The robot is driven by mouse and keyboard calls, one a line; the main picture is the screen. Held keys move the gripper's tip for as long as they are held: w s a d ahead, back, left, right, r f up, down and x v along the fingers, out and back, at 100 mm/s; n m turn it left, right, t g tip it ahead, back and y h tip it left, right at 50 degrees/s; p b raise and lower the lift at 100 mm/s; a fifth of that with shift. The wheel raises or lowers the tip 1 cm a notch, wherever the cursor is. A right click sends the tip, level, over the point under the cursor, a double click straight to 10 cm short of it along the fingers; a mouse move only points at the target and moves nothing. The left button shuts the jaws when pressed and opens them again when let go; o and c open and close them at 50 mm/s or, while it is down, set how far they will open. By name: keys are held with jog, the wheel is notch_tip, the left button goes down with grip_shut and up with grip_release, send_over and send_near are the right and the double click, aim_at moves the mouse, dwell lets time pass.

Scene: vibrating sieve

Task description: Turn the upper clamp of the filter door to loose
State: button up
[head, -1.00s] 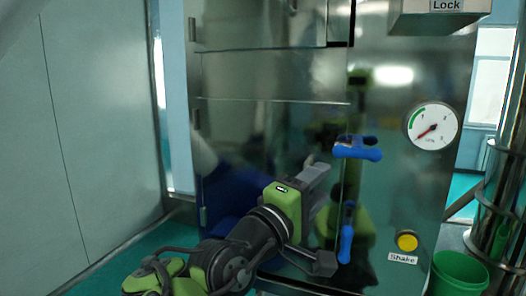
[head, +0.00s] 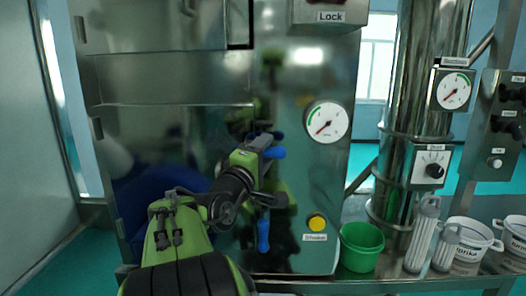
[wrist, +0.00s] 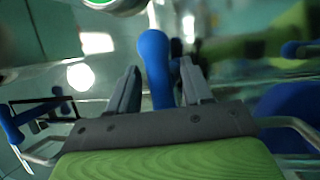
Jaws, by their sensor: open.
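The upper clamp has a blue handle (head: 276,152) at the right edge of the steel filter door (head: 120,125). It sticks out to the right in the head view, partly hidden by my gripper (head: 262,147). In the wrist view the blue handle (wrist: 153,52) stands between the two grey fingers of my gripper (wrist: 160,82). The fingers are open, one on each side of it. I cannot tell whether either finger touches it. The lower clamp's blue handle (head: 263,234) hangs upright below, clear of my gripper.
A pressure gauge (head: 327,122) and a yellow button (head: 317,222) are on the panel right of the clamps. A label box (head: 330,15) juts out above. A green bucket (head: 361,246) stands at lower right. The steel surface mirrors my arm.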

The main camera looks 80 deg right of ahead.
jog(key=shift+c, duration=0.4)
grip_shut()
jog(key=shift+m, duration=0.4)
jog(key=m+y, duration=0.1)
jog(key=m, duration=0.2)
jog(key=shift+w+m+y, duration=0.1)
jog(key=shift+m+y, duration=0.2)
jog(key=shift+y, duration=0.1)
jog(key=m+y+p, duration=0.1)
jog(key=m, duration=0.3)
jog(key=shift+y, duration=0.4)
jog(key=m+t+y, duration=0.1)
jog(key=m, duration=0.2)
jog(key=shift+t, duration=0.4)
jog(key=shift+m+t+y+b, duration=0.35)
jog(key=shift+m+t+y, duration=0.5)
jog(key=shift+m, duration=0.75)
